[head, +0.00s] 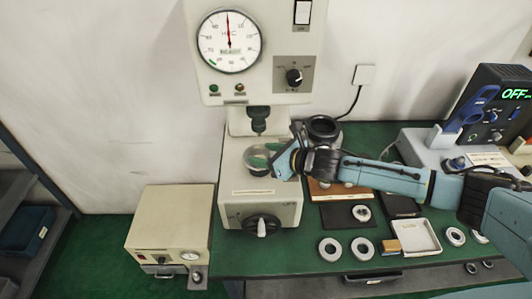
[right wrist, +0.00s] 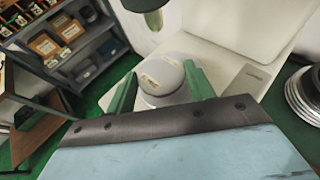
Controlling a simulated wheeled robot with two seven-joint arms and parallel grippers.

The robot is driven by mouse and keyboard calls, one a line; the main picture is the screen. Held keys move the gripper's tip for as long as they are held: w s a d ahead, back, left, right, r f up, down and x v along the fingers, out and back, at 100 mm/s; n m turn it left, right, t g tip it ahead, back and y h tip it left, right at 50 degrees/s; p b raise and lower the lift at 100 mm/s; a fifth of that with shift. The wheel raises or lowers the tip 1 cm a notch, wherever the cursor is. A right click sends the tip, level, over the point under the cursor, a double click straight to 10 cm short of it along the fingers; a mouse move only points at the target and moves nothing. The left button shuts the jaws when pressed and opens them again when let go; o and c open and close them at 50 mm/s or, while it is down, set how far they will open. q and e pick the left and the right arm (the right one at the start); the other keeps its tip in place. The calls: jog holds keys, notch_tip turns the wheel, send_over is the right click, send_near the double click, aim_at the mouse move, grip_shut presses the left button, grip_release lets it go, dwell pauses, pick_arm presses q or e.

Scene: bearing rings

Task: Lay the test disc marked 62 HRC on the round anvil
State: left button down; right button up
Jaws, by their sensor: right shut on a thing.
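The hardness tester (head: 228,215) stands left of centre, with a round dial on top and a dark indenter (head: 258,120) pointing down. Its round metal anvil (head: 256,172) is below the indenter, partly covered by my right gripper (head: 262,157). In the right wrist view, a grey disc (right wrist: 163,78) with pale labels sits between the green fingers of my right gripper (right wrist: 160,85), which is shut on it. The disc is over the anvil. I cannot tell whether it touches the anvil, and the number on it is too small to read. My left gripper is out of view.
Several metal rings (head: 330,249) lie on the green mat at the front right, near a white tray (head: 415,237). A beige box (head: 168,231) with a small gauge stands left of the tester. A device with an OFF display (head: 500,105) is at the far right.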

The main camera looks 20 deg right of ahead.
jog(key=shift+f, duration=0.4)
dwell(0.4)
jog(key=o, duration=1.2)
jog(key=shift+o, duration=0.4)
jog(key=shift+f, duration=0.1)
